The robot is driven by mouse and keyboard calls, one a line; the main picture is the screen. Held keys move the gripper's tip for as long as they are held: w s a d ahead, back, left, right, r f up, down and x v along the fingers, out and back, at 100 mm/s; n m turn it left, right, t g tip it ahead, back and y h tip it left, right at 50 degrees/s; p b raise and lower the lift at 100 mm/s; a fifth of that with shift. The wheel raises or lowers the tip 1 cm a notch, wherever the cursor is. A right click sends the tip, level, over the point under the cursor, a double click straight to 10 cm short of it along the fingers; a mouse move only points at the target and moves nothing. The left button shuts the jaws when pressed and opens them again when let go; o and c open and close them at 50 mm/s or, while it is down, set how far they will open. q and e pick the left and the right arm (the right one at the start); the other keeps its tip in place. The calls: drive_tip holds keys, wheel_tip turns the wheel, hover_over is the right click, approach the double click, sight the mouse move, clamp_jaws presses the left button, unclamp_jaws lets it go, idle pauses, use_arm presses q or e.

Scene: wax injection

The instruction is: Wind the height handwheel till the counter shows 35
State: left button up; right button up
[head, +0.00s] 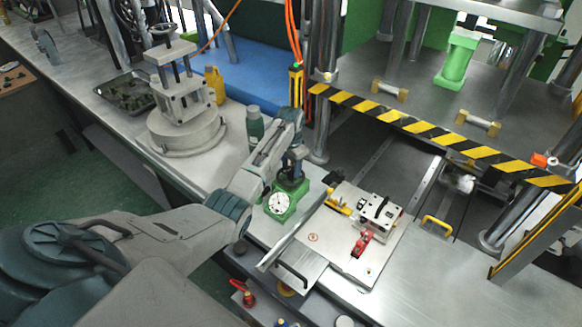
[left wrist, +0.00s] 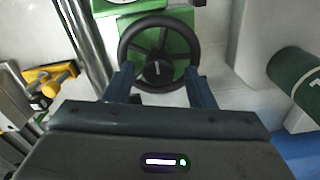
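The black handwheel (left wrist: 158,50) sits on a green body in the left wrist view; its spokes and hub face my camera. My left gripper (left wrist: 161,76) has its two fingers wide apart, one at each side of the wheel's near rim. I cannot tell whether they touch it. In the head view my left gripper (head: 294,150) is above a small green-based device (head: 289,200) with a round white dial (head: 279,203). The dial's reading is too small to make out, and no counter digits are readable. My right gripper is not in view.
A metal plate with a clamp fixture (head: 380,212) and red toggle (head: 361,243) lies right of the device. A dark green bottle (head: 254,124) stands behind my left arm. A press with a yellow-black striped edge (head: 430,134) stands at the right.

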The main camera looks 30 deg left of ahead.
sight(291, 168)
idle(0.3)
use_arm(q)
drive_tip(key=shift+r+b, duration=0.3)
drive_tip(key=shift+r, duration=0.05)
wheel_tip(291, 168, up, 10)
drive_tip(key=b, duration=0.3)
drive_tip(key=shift+s+f, duration=0.1)
